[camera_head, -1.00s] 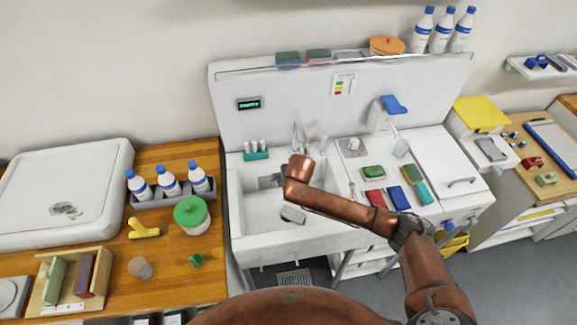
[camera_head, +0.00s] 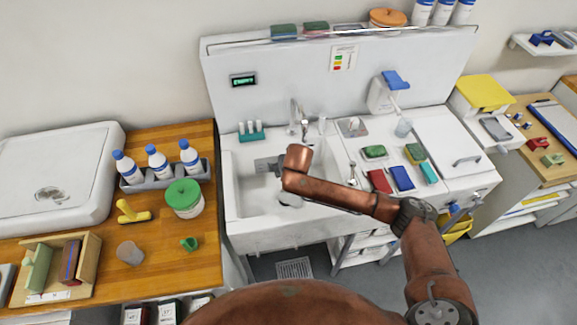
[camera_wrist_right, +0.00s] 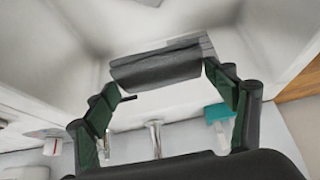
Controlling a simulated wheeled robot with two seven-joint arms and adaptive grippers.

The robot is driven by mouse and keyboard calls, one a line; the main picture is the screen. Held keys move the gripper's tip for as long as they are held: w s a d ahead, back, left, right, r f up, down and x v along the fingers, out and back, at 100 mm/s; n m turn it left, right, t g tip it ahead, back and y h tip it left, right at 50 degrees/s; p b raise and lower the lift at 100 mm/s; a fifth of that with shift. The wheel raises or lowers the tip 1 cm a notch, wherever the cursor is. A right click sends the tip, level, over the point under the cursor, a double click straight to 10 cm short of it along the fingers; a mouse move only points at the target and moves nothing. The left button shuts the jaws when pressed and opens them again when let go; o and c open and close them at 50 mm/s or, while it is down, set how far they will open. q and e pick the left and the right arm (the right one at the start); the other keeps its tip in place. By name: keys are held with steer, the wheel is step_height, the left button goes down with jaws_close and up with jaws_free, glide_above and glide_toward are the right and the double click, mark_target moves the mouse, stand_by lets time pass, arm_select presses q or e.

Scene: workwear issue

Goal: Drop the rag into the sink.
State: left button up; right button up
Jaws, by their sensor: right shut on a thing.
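The rag (camera_wrist_right: 155,63) is a folded grey cloth in the right wrist view. My right gripper (camera_wrist_right: 159,80) is shut on it, with a dark, green-padded finger at each end. The white walls of the sink (camera_wrist_right: 80,25) show behind the rag. In the head view my right arm reaches in from the right, and its wrist is over the sink (camera_head: 245,200). A grey shape beside the wrist is rag or gripper; I cannot tell which. The wrist hides much of the gripper there. My left gripper is not in view.
A tap (camera_head: 294,115) stands at the sink's back edge, near my right wrist. A teal holder (camera_head: 251,136) is to its left. Sponges and cloths, including a red one (camera_head: 379,181), lie on the right-hand drainer. A wooden counter (camera_head: 160,225) with bottles is on the left.

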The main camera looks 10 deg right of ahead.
steer(key=shift+r, duration=0.1)
steer(key=o, duration=0.9)
steer(key=shift+s, duration=0.15)
steer(key=o, duration=0.3)
steer(key=shift+o, duration=0.2)
steer(key=shift+r, duration=0.1)
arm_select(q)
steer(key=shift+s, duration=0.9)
arm_select(e)
steer(key=v, duration=1.2)
